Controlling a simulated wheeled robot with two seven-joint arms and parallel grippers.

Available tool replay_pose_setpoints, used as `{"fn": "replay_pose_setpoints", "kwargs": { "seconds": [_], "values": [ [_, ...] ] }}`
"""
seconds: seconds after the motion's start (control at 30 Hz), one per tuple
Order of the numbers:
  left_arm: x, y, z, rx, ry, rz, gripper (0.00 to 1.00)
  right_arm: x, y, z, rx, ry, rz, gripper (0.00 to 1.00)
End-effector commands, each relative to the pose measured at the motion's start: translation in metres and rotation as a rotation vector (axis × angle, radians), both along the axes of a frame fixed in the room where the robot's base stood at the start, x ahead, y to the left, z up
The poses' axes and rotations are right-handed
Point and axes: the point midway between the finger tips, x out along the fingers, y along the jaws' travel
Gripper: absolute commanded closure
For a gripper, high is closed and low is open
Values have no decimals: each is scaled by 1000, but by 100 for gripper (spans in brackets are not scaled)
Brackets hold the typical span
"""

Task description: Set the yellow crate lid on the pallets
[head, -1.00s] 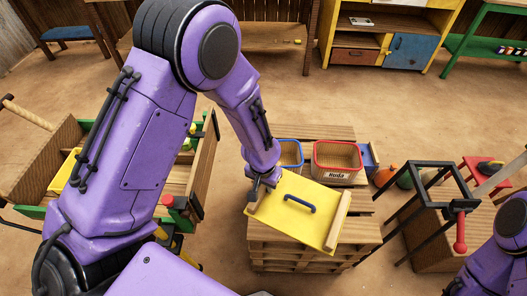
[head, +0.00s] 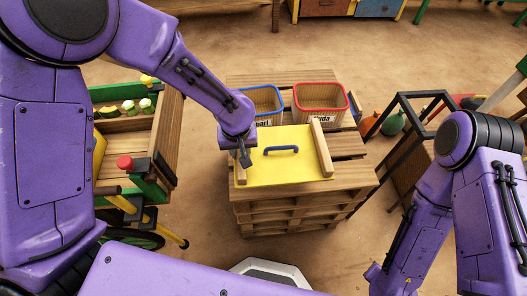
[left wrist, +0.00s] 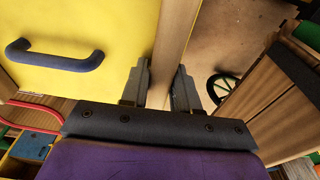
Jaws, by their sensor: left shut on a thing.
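The yellow crate lid (head: 290,168) has a blue handle (head: 281,149) and a wooden batten at each end. It lies roughly flat over the front of the stacked wooden pallets (head: 300,208); I cannot tell whether it touches them. My left gripper (head: 246,164) is shut on the lid's left batten. In the left wrist view the gripper (left wrist: 162,80) has its fingers on both sides of the batten (left wrist: 173,45), beside the yellow panel (left wrist: 105,25). My right arm is at the right of the head view, but its gripper is out of the picture.
A blue-rimmed bin (head: 262,103) and a red-rimmed bin (head: 320,103) stand behind the lid on the pallets. A wooden cart (head: 170,135) stands at the left. A dark metal frame (head: 405,130) stands at the right, near orange and green round things.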

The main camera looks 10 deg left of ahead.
Motion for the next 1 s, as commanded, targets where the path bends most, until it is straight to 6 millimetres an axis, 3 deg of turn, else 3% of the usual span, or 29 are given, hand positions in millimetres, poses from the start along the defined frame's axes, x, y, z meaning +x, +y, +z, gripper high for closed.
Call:
{"fn": "replay_pose_setpoints", "kwargs": {
  "seconds": [0.2,0.37,0.5,0.87,0.9,0.97,1.0],
  "values": [
    [29,-30,-46,-1,2,0,100,0,0,-7,0,0,0,57],
    [40,-39,-62,0,1,0,100,0,0,-8,0,0,0,57],
    [41,-41,-87,1,1,-1,100,0,0,-11,0,0,0,57],
    [41,-40,-95,0,-1,-1,100,0,0,-12,0,0,0,57],
    [41,-40,-95,0,-1,-1,60,0,0,-12,0,0,0,57],
    [41,-40,-95,0,-1,-1,45,0,0,-12,0,0,0,57],
    [41,-40,-95,0,-1,-1,45,0,0,-12,0,0,0,57]
  ]
}}
